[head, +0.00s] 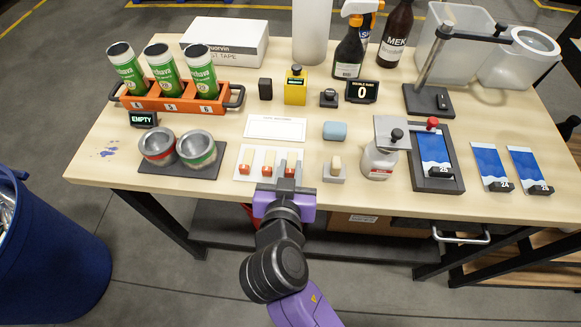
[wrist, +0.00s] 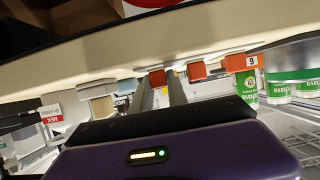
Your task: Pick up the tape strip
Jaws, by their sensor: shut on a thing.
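Three tape strips with cream bodies and red ends lie side by side on a white card (head: 240,174) in the head view: a left strip (head: 246,162), a middle strip (head: 268,163) and a right strip (head: 291,165). My gripper (head: 288,173) is at the right strip, its fingers shut on it and hiding part of it. In the upside-down wrist view, the red end of the held tape strip (wrist: 157,78) shows between the two fingers (wrist: 162,92). The neighbouring strip's red end (wrist: 196,71) is just outside them. I cannot tell whether the held strip is clear of the card.
Two cans (head: 196,149) stand on a dark mat to the left. An orange tray (head: 178,104) holds printed cans behind. A small grey block (head: 334,175) and a white bottle (head: 379,162) stand close on the right. A blank white plate (head: 275,128) lies behind the strips.

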